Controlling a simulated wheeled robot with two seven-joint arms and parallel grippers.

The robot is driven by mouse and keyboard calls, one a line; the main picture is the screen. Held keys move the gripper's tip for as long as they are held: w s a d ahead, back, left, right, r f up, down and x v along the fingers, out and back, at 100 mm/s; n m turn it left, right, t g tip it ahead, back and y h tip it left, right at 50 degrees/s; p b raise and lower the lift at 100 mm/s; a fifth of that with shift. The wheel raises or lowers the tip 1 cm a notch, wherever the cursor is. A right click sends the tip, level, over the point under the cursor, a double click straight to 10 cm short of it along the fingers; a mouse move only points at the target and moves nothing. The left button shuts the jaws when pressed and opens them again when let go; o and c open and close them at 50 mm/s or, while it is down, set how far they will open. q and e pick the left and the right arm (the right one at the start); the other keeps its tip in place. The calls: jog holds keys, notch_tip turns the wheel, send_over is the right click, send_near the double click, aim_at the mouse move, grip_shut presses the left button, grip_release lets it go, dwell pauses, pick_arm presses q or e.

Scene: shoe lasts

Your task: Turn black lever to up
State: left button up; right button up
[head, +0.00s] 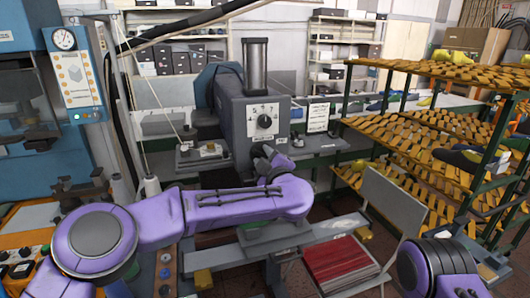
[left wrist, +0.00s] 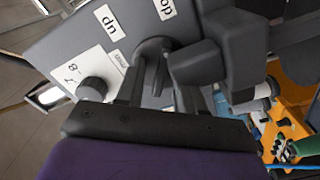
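The black lever (left wrist: 154,52) is on the grey machine's panel in the left wrist view, near white labels that appear turned in this view. My left gripper (left wrist: 158,90) is close to the panel, with its two dark fingers apart on either side of the lever's lower part. I cannot tell if they touch it. In the head view my left gripper (head: 266,160) is at the front of the grey machine (head: 240,112), below its dial (head: 265,121), and hides the lever. My right gripper is out of view; only my right arm shows at lower right.
A dark knob (left wrist: 92,88) sits on a white scale beside the lever, and a dark block (left wrist: 192,62) is on the other side. A rack of yellow-brown slatted shelves (head: 425,125) stands at right. A red-seated chair (head: 335,258) is in front. A blue machine with a gauge (head: 64,40) stands at left.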

pick_arm(q)
jog(key=shift+w, duration=0.15)
grip_shut()
jog(key=shift+f, duration=0.1)
jog(key=shift+f+n+b, duration=0.15)
jog(key=shift+n+b, duration=0.55)
jog(key=shift+b, duration=0.3)
jog(key=n+b, duration=0.7)
jog(key=shift+f, duration=0.15)
jog(key=n+b, duration=0.3)
jog(key=shift+r+n+b, duration=0.2)
jog(key=shift+n+b, duration=0.6)
jog(key=shift+n, duration=0.5)
